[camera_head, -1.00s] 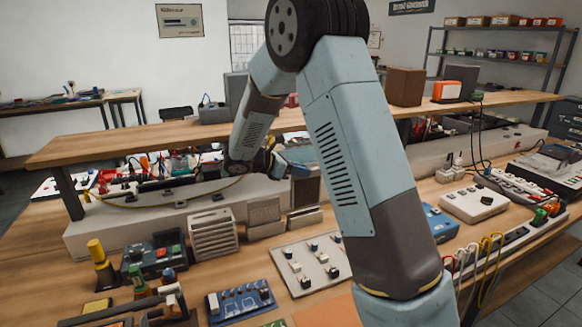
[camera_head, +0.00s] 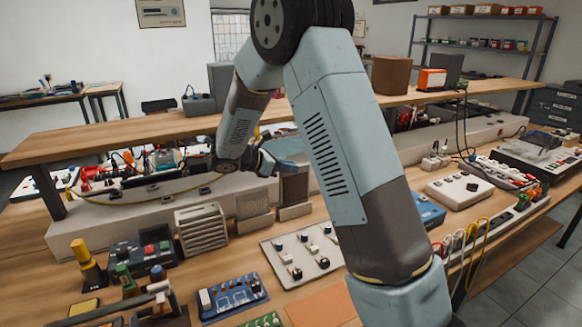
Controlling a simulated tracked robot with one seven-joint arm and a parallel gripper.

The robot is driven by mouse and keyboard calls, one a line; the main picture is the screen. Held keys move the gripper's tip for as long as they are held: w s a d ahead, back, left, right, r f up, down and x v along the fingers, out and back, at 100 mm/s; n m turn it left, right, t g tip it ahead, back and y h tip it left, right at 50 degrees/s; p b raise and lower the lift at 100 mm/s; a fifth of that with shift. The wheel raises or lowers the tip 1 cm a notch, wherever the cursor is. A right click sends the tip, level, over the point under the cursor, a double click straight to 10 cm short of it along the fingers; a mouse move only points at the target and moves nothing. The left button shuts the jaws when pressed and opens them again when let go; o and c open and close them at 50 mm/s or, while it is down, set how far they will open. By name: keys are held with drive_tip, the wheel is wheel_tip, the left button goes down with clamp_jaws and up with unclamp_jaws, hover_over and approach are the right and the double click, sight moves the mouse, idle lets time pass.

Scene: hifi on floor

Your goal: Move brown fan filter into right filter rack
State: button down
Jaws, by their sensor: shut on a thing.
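The brown fan filter (camera_head: 294,188) is a dark, upright panel with a lighter frame. My gripper (camera_head: 283,164) is at its top edge, shut on it, though the fingertips are small and partly hidden by my arm links. The right filter rack (camera_head: 296,212) is a low grey block on the bench directly below the filter. The filter's lower edge is at the rack in the picture; I cannot tell how deep it sits. To the left, a grey mesh filter (camera_head: 253,204) stands upright in another low rack (camera_head: 255,224).
A white slatted unit (camera_head: 201,230) stands left of the racks. A white switch panel (camera_head: 302,253) lies in front. A wooden shelf (camera_head: 150,128) runs above and behind. A long grey ledge (camera_head: 120,222) backs the racks. My arm covers the bench right of the rack.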

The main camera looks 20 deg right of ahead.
sight(284, 177)
drive_tip(key=shift+s+f, duration=0.1)
drive_tip(key=shift+f, duration=0.05)
idle(0.5)
drive_tip(key=shift+f, duration=1.8)
drive_tip(key=shift+s+f, duration=0.15)
drive_tip(key=shift+f, duration=0.4)
